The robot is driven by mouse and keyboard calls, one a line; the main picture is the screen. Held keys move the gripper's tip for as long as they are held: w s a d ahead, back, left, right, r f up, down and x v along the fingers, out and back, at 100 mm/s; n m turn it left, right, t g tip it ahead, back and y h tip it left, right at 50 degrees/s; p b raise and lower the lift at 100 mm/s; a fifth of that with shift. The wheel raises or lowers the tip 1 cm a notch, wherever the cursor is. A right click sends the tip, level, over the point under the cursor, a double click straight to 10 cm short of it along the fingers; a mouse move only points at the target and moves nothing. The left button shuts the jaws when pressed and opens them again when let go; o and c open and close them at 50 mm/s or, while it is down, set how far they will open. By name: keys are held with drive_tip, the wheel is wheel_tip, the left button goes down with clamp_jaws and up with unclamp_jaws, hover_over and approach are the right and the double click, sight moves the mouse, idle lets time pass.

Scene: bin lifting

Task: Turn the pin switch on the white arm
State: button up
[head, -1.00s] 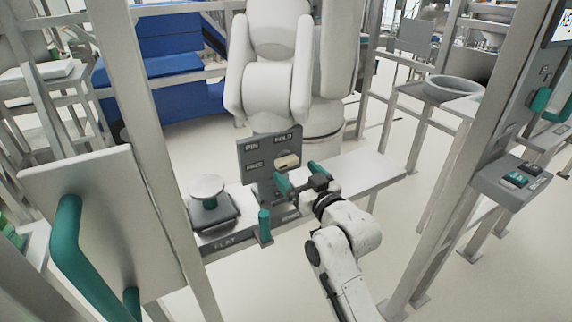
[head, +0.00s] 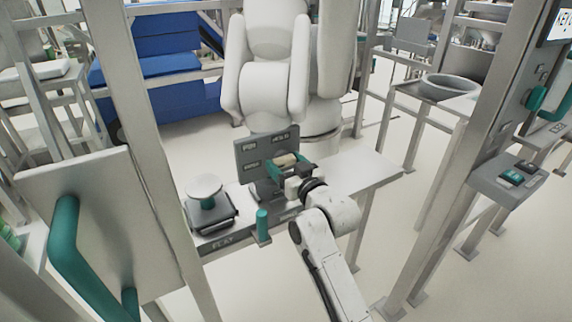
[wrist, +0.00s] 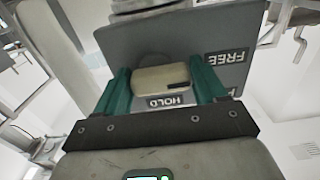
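The pin switch (head: 286,160) is a beige knob on a dark grey panel (head: 247,153) in front of the big white arm (head: 268,90). In the wrist view the knob (wrist: 160,80) lies crosswise with a dark mark near its right end. Labels HOLD and FREE show on the panel there. My gripper (head: 288,168) is at the panel, its green fingers spread. In the wrist view the gripper (wrist: 162,88) has one finger at each end of the knob. I cannot tell whether they touch it.
A grey bench (head: 360,176) runs below the panel. A scale-like stand with a round white top (head: 204,187) and a green post (head: 262,226) stand to the left of my gripper. Metal frame posts rise on both sides.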

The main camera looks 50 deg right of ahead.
drive_tip(key=c, duration=0.4)
drive_tip(key=shift+c, duration=0.2)
drive_tip(key=shift+m, duration=0.3)
drive_tip(key=m+p, duration=0.2)
drive_tip(key=m, duration=0.1)
drive_tip(key=shift+a+r+m, duration=0.1)
drive_tip(key=shift+r+m, duration=0.1)
drive_tip(key=shift+m, duration=0.1)
drive_tip(key=m+p, duration=0.3)
drive_tip(key=m, duration=0.1)
drive_tip(key=shift+r, duration=0.1)
drive_tip(key=m+p, duration=0.3)
drive_tip(key=m, duration=0.2)
drive_tip(key=shift+r+p, duration=0.15)
drive_tip(key=shift+p, duration=0.2)
drive_tip(key=m+p, duration=0.2)
drive_tip(key=m, duration=0.1)
drive_tip(key=shift+d+m+p, duration=0.2)
drive_tip(key=shift+m+p, duration=0.1)
drive_tip(key=shift+p, duration=0.1)
drive_tip(key=shift+m+p, duration=0.35)
drive_tip(key=shift+m, duration=0.15)
drive_tip(key=shift+f, duration=0.2)
